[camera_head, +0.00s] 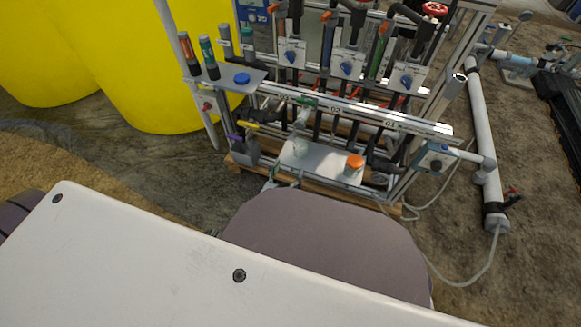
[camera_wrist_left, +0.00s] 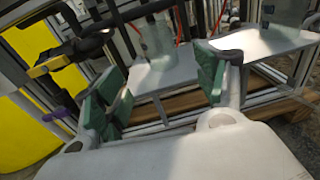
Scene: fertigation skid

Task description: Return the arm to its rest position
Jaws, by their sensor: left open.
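My left arm shows in the head view as large white and mauve links of my own body across the bottom. My left gripper (camera_head: 284,177) is mostly hidden behind the mauve link, with only small fingertip parts showing at the front of the skid (camera_head: 400,122). In the left wrist view my left gripper (camera_wrist_left: 163,92) has its two green-padded fingers wide apart, with nothing held between them. Beyond the fingers is a pale shelf plate (camera_wrist_left: 170,76) with a clear container (camera_wrist_left: 158,40). My right gripper does not show.
A white lower plate (camera_head: 318,161) carries an orange-capped bottle (camera_head: 354,165) and a clear one. Dosing units with blue knobs (camera_head: 346,69) stand above. A yellow tank (camera_head: 150,70) is at left. A grey pipe (camera_head: 478,125) and loose hose (camera_head: 468,281) lie at right.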

